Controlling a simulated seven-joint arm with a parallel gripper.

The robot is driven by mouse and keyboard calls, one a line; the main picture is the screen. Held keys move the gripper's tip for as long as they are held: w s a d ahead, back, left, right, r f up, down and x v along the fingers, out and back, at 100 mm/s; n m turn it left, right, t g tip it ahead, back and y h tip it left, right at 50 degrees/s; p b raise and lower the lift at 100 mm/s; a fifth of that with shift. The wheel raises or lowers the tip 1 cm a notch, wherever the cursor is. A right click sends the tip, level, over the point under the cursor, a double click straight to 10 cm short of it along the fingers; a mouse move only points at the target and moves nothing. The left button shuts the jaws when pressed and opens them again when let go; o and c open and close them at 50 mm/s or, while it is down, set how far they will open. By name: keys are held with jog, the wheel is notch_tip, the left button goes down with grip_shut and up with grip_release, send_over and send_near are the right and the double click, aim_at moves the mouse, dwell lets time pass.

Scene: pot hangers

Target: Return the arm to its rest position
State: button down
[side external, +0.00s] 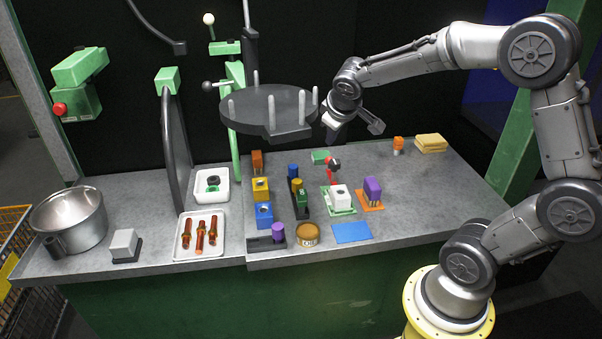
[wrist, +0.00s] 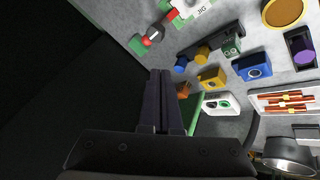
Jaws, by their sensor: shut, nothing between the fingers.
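My gripper (side external: 334,132) hangs above the back of the grey worktop in the side external view, just right of the dark round rack with upright grey pegs (side external: 268,118). My arm reaches in from the yellow base at the right, raised and bent. In the wrist view the two dark fingers of my gripper (wrist: 161,73) lie together, with nothing held between them. The fingertips look clear of the worktop.
A metal pot (side external: 70,218) stands at the worktop's left end. A white tray (side external: 198,236) holds red-brown parts. Coloured blocks (side external: 261,190) crowd the middle. A yellow sponge-like stack (side external: 431,143) lies at the back right. The right front worktop (side external: 440,190) is clear.

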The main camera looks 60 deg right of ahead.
jog(key=s+a+r+y, duration=0.2)
jog(key=s+a, duration=0.6)
jog(key=s, duration=0.2)
jog(key=s+a+r+t+y, duration=0.1)
jog(key=s+a+r+y, duration=0.1)
jog(key=s+a, duration=0.6)
jog(key=shift+s+r+n+y, duration=0.4)
jog(key=shift+s+r, duration=0.1)
jog(key=shift+s, duration=0.65)
